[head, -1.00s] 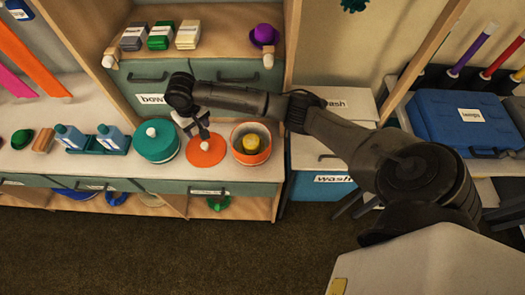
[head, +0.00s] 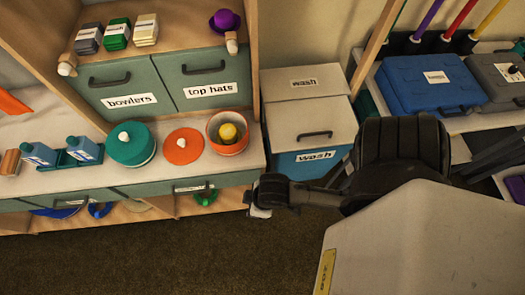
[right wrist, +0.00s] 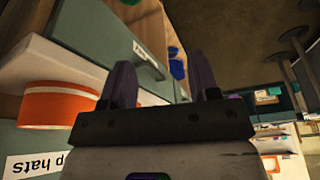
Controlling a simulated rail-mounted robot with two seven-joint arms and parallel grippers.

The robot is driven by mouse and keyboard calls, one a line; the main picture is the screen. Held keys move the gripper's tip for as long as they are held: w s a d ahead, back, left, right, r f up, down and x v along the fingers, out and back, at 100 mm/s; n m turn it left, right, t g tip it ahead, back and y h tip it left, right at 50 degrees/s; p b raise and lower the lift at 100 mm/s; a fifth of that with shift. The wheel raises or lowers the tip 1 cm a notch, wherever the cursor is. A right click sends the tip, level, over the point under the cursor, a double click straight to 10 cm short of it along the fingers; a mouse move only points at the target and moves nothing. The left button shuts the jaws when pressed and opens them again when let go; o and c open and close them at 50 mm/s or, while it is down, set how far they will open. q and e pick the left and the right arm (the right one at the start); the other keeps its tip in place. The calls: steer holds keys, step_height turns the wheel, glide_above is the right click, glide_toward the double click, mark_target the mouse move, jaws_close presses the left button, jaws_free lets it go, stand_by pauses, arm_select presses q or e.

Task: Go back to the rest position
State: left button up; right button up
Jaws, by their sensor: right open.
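My right gripper (right wrist: 162,78) is open and empty in the right wrist view, its two dark fingers apart. In the head view my right arm is folded in at the lower right, and its wrist end hangs in front of the counter's right end; the fingers are hard to make out there. An orange lid with a pale knob (head: 182,146) lies on the counter, apart from the gripper. An orange and white pot (head: 229,145) with a yellow thing (head: 228,133) in it stands beside the lid. It also shows in the right wrist view (right wrist: 62,106). My left gripper is not in view.
A teal lidded pot (head: 131,152) and blue bottles (head: 62,152) stand on the counter. Drawers labelled bowlers (head: 132,101) and top hats (head: 210,90) are shut above. Wash boxes (head: 310,125) stand right of the counter; a blue case (head: 430,90) lies further right. The floor in front is clear.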

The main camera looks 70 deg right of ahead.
steer(key=shift+s+d+r, duration=0.25)
steer(key=shift+s, duration=0.3)
steer(key=shift+s+d+r, duration=0.2)
steer(key=shift+s, duration=0.3)
